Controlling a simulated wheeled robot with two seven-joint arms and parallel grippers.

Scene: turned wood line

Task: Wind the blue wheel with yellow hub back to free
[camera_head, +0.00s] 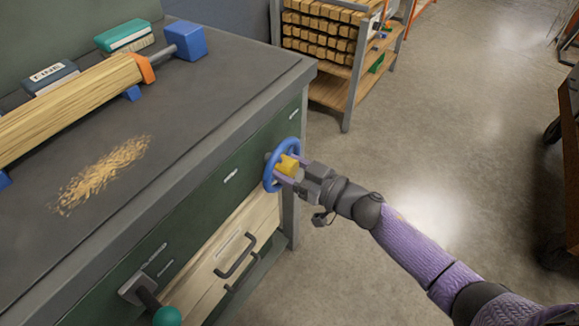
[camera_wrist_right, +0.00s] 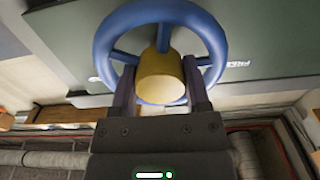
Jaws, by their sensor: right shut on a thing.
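The blue wheel (camera_head: 271,172) with its yellow hub (camera_head: 288,166) is mounted on the green front of the machine bench. My right gripper (camera_head: 293,172) reaches it from the right and is shut on the yellow hub. In the right wrist view the blue rim (camera_wrist_right: 103,43) and spokes surround the yellow hub (camera_wrist_right: 161,77), and the two fingers of my right gripper (camera_wrist_right: 161,88) stand on either side of the hub. Lettering on the green panel is partly visible there, too small to read fully. My left gripper is not in view.
The bench top (camera_head: 180,110) carries a long wood piece (camera_head: 70,102), a blue block (camera_head: 185,40) and wood shavings (camera_head: 100,175). Below the wheel is a wooden drawer (camera_head: 215,260) with a dark handle. A teal-knobbed lever (camera_head: 167,316) is at lower left.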

